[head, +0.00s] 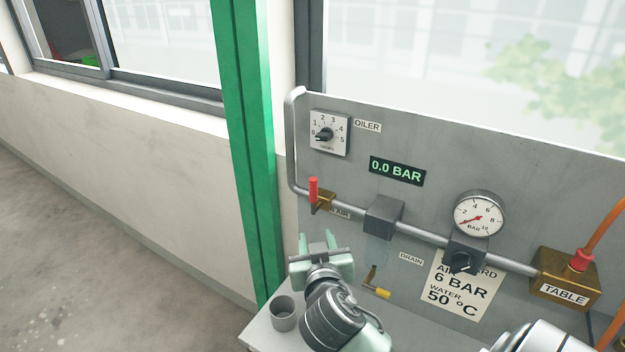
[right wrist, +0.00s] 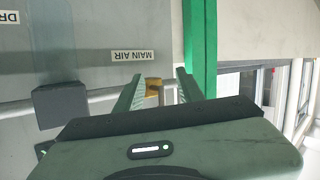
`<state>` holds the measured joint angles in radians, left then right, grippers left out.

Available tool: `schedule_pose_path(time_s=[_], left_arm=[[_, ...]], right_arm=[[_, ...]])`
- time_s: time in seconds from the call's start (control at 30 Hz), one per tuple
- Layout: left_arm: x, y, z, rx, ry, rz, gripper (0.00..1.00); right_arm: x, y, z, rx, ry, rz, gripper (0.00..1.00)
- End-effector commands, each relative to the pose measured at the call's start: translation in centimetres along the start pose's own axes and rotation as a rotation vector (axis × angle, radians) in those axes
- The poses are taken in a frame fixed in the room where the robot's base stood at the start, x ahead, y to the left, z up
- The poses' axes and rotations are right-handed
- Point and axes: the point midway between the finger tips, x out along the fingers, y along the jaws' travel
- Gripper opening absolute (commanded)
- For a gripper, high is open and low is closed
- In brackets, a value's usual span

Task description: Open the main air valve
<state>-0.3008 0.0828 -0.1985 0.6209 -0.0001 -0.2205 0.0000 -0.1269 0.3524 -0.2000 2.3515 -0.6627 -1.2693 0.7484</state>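The main air valve is a red lever (head: 314,190) on a brass body (head: 323,200) in the pipe at the panel's left. The lever stands upright, across the pipe. My right gripper (head: 322,243) is open and empty, below the valve in the head view and apart from the lever. In the right wrist view its two spread fingers (right wrist: 158,88) frame the brass body (right wrist: 153,84); the red lever cannot be made out there. The MAIN AIR label (right wrist: 132,56) is clear in that view. The display (head: 397,171) reads 0.0 BAR. My left gripper is not in view.
A pressure gauge (head: 479,215) sits above a black knob (head: 461,262). The oiler dial (head: 329,133) is up left. A yellow-tipped drain lever (head: 382,293) is right of my right gripper. A grey cup (head: 283,314) stands left of my wrist. A green post (head: 247,140) rises left of the panel.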

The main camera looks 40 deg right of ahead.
Motion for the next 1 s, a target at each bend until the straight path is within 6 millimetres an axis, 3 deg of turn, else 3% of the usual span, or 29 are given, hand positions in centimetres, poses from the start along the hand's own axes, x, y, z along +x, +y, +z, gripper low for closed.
schedule_pose_path(time_s=[0.03, 0.1, 0.23, 0.7, 1.0], left_arm=[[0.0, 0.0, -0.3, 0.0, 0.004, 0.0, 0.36], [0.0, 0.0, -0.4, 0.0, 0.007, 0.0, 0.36], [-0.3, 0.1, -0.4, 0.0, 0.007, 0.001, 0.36], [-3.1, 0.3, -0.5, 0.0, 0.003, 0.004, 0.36], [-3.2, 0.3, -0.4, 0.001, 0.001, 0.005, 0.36]], right_arm=[[0.5, 0.2, -2.9, 0.035, 0.088, 0.017, 0.38], [0.7, 0.5, -5.8, 0.079, 0.182, 0.032, 0.38], [1.1, 0.8, -8.4, 0.115, 0.264, 0.043, 0.38], [7.4, 1.2, -10.3, 0.119, 0.266, 0.043, 0.38], [8.3, 1.2, -10.2, 0.121, 0.265, 0.042, 0.38]])
